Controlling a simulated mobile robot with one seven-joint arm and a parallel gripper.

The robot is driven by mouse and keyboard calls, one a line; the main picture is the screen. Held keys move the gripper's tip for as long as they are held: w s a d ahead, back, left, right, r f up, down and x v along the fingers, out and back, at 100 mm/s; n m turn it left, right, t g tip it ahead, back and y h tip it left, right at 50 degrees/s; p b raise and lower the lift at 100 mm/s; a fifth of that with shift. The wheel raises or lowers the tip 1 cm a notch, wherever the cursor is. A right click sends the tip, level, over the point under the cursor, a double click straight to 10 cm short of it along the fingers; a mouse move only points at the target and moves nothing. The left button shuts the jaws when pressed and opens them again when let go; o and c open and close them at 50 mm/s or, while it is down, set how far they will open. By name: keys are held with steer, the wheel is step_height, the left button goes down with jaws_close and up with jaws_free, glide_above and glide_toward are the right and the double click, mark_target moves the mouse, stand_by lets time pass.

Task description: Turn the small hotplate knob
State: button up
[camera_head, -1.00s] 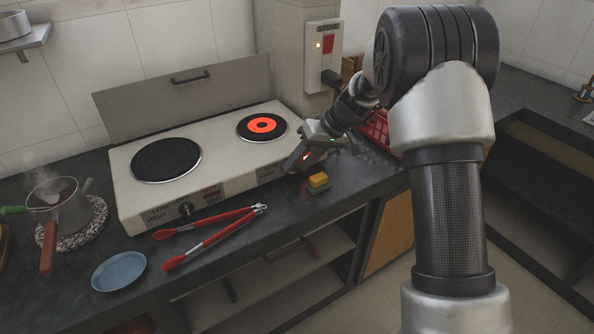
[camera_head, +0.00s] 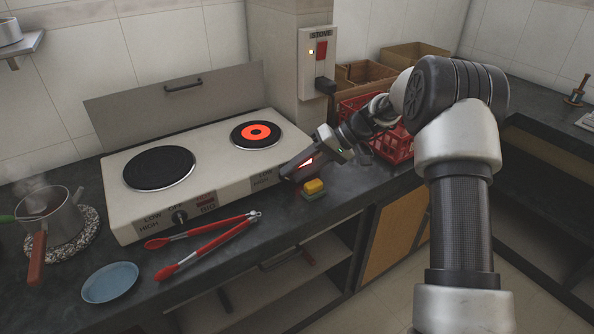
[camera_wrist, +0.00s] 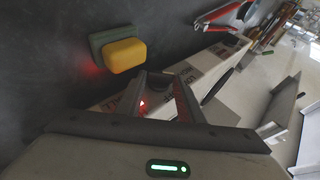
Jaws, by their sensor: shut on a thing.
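The white two-plate stove (camera_head: 215,155) stands on the dark counter. Its small hotplate (camera_head: 257,135) at the right glows orange-red; the large one (camera_head: 158,168) at the left is dark. My gripper (camera_head: 288,174) is at the right end of the stove's front panel and hides the small hotplate's knob in the head view. In the wrist view, the dark knob (camera_wrist: 160,84) shows between my fingers, partly hidden, and they are shut on it. The large hotplate's knob (camera_head: 180,217) is in plain view farther left.
A yellow-and-green sponge (camera_head: 314,187) lies on the counter just in front of my gripper. Red tongs (camera_head: 207,245) and a blue plate (camera_head: 110,282) lie left of it. A steaming pot (camera_head: 50,215) stands far left. A red basket (camera_head: 392,148) is behind my arm.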

steer(key=o, duration=1.1)
steer(key=shift+c, duration=0.2)
steer(key=p+v, duration=0.3)
steer(key=v, duration=1.4)
steer(key=shift+d+r, duration=0.1)
steer(key=shift+r, duration=0.05)
